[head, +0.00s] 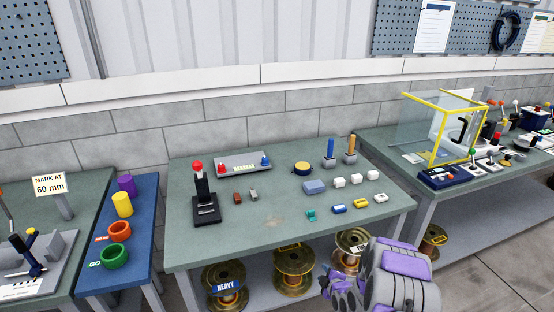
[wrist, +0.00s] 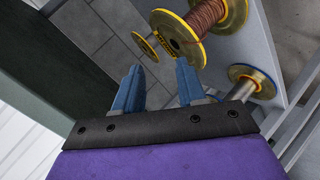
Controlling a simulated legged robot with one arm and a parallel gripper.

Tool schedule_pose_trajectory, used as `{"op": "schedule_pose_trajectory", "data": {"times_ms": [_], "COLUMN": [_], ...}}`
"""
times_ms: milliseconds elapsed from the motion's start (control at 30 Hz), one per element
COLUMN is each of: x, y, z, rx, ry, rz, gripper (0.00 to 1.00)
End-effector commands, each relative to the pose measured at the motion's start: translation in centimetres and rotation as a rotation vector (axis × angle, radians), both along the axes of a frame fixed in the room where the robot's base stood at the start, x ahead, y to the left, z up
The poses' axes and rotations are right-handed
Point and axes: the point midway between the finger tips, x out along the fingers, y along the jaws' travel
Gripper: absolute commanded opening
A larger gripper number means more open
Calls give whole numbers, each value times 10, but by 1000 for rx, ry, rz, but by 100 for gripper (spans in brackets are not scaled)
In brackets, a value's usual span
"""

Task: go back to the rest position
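My gripper (head: 340,288) is low at the front right of the middle table in the head view, in front of the spools on the shelf below. In the wrist view its two blue fingers (wrist: 156,90) stand apart with nothing between them. Beyond the fingers in the wrist view is a spool wound with copper-brown wire (wrist: 207,18). A smaller spool (wrist: 144,45) lies farther off, and another one (wrist: 257,80) is to the right of the fingers.
The middle table (head: 255,245) carries a black lever with a red knob (head: 198,185) and several small blocks. Spools, one labelled HEAVY (head: 225,285), stand on its lower shelf. A blue side table (head: 140,245) is left; a clear yellow-framed box (head: 432,128) is right.

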Motion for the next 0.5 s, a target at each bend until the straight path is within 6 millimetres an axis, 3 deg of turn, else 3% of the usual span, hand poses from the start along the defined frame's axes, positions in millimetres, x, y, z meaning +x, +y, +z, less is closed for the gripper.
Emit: {"op": "schedule_pose_trajectory", "data": {"times_ms": [33, 233, 500], "x": [2, -9, -49], "y": [1, 0, 1], "z": [17, 64, 129], "rx": [10, 62, 132], "ry": [28, 178, 373], "rz": [-13, -101, -254], "gripper": [40, 40, 40]}}
